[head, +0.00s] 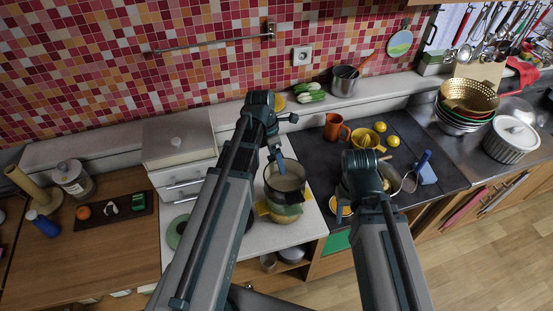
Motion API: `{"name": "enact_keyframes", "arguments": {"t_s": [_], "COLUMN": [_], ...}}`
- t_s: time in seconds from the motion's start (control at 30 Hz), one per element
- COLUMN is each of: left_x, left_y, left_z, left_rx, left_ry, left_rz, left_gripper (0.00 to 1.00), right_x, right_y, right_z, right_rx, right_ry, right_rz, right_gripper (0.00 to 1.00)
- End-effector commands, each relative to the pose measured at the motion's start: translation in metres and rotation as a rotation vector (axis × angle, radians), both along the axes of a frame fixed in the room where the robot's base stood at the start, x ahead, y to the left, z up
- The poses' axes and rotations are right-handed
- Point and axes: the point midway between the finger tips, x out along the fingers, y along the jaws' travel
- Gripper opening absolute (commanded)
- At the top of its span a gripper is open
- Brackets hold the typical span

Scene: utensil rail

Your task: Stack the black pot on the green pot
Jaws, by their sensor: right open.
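The black pot (285,185), dark outside with a pale inside, is upright directly above the green pot (283,216) on the white counter. The green pot has yellow handles and is mostly hidden beneath it. I cannot tell whether the two pots touch. My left gripper (279,163) reaches down to the far rim of the black pot and is shut on it. My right gripper (355,190) is open over the dark hob area. My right wrist hides much of it and part of a pan there.
An orange mug (336,127), a yellow juicer (367,140) and lemons (393,141) stand behind my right gripper. A steel pot (345,82) is at the back. Stacked bowls with a gold colander (470,95) and a white lidded pot (511,138) are at right.

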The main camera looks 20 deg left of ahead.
Motion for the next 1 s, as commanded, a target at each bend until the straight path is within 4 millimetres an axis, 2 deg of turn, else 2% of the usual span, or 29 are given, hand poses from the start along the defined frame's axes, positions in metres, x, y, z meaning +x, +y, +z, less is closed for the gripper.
{"name": "enact_keyframes", "arguments": {"t_s": [0.3,0.47,0.67,1.0], "left_x": [0.0,0.0,0.001,0.002], "left_y": [0.0,0.001,0.005,0.016], "left_z": [0.0,0.007,0.028,0.08], "left_rx": [0.001,0.001,0.001,0.0], "left_ry": [-0.001,-0.001,-0.001,0.0], "left_rz": [0.0,0.0,0.0,0.001], "left_gripper": [0.88,0.88,0.88,0.88], "right_x": [0.0,0.0,0.0,0.0], "right_y": [0.0,0.0,0.0,0.0], "right_z": [0.0,0.008,0.028,0.08], "right_rx": [-0.001,-0.001,0.0,0.002], "right_ry": [0.0,0.0,0.0,0.0], "right_rz": [0.005,0.004,0.0,-0.008], "right_gripper": [0.5,0.5,0.5,0.5]}}
